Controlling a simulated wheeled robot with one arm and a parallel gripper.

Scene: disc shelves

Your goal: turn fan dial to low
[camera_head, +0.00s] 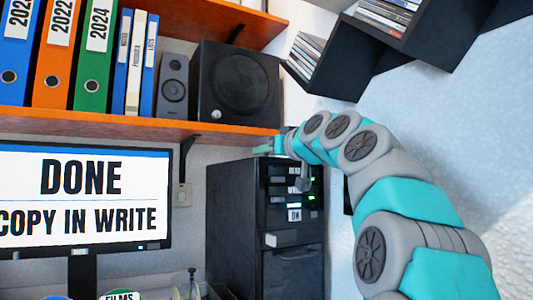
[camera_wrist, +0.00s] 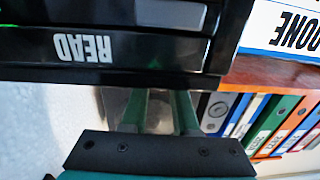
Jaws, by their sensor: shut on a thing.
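No fan dial can be made out clearly in either view. My gripper (camera_head: 263,149) is at the top of the black disc tower (camera_head: 237,215), just below the orange shelf. In the wrist view, my gripper (camera_wrist: 160,105) has its two green fingers on either side of a greyish thing (camera_wrist: 158,112) and is shut on it. I cannot tell whether this is the dial, as its shape is blurred and partly hidden. The tower (camera_wrist: 110,78) fills the top of the wrist view upside down, with a READ label.
A black speaker (camera_head: 238,85) and several binders (camera_head: 50,60) stand on the orange shelf (camera_head: 130,127). A monitor (camera_head: 85,200) reading DONE is left of the tower. A pale tray (camera_head: 286,239) juts from the tower front. Dark disc shelves (camera_head: 400,45) hang at upper right.

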